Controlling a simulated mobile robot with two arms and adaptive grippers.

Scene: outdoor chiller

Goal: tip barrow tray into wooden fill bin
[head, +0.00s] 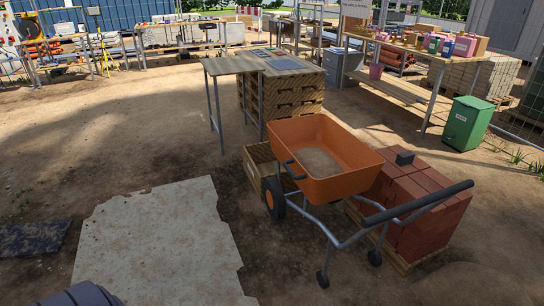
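The barrow stands on the dirt right of centre. Its orange tray (335,184) holds pale sandy fill (318,162) and looks close to level. The barrow's wheel (273,198) is at the left, and a grey tube frame with a dark grip (420,203) extends right. A low wooden bin (257,158) is just behind and left of the wheel, partly hidden by the tray; its inside is mostly hidden. Neither of my grippers is in view.
A brick pallet (432,232) stands close right of the barrow. A work table (235,64) and wooden crates (290,95) are behind the bin. A green bin (468,123) is at right. A pale sheet (155,245) lies at left; open dirt surrounds it.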

